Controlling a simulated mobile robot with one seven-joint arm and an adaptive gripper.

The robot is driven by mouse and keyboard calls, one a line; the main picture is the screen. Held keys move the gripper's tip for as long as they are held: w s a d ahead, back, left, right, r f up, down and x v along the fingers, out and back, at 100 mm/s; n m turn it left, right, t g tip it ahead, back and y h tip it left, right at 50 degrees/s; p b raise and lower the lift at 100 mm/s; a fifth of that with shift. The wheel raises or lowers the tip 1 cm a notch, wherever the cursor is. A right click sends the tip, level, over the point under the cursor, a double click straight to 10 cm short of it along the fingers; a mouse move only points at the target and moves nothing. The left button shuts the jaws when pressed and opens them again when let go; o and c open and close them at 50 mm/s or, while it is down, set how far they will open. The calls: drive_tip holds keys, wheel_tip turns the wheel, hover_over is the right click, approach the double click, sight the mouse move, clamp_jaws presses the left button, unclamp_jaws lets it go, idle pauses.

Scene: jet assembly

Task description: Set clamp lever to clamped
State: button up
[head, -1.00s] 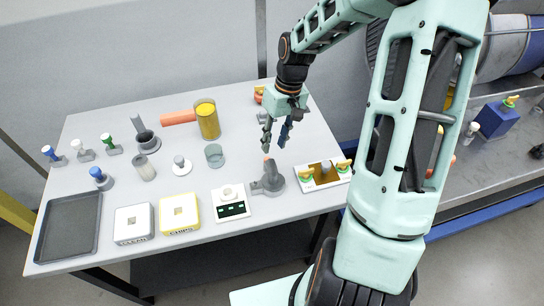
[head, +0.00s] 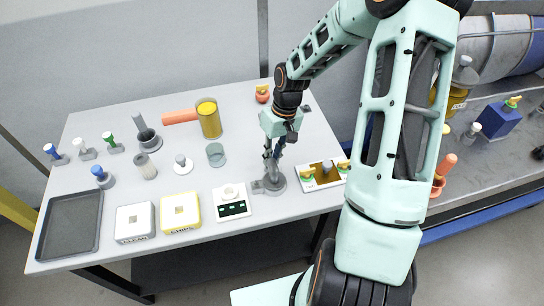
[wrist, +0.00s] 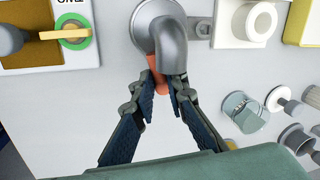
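The clamp (head: 272,184) is a grey round base with a grey bent body near the front right of the table. In the wrist view the clamp body (wrist: 172,42) is at the top centre, with an orange lever end (wrist: 158,78) below it. My gripper (wrist: 166,82) is over the clamp, its two dark fingers close together on either side of the orange end. The fingers look shut on this lever. In the head view my gripper (head: 274,156) hides most of the orange end.
A white device with a dark display (head: 233,209) is close on the left. Several cups, plugs and boxes fill the table's left side.

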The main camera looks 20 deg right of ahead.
clamp_jaws()
drive_tip(key=shift+m, duration=0.4)
drive_tip(key=shift+a+m+t+b, duration=0.15)
drive_tip(key=shift+m+t+b, duration=0.15)
drive_tip(key=shift+m+b, duration=0.55)
drive_tip(key=shift+m, duration=0.25)
drive_tip(key=o, duration=0.7)
unclamp_jaws()
drive_tip(key=shift+s, duration=0.1)
drive_tip(key=shift+r, duration=0.1)
drive_tip(key=r, duration=0.4)
drive_tip(key=d+r, duration=0.1)
drive_tip(key=r, duration=0.2)
drive_tip(key=d+r, duration=0.1)
drive_tip(key=r, duration=0.3)
drive_tip(key=shift+d+r, duration=0.15)
drive_tip(key=shift+r, duration=0.15)
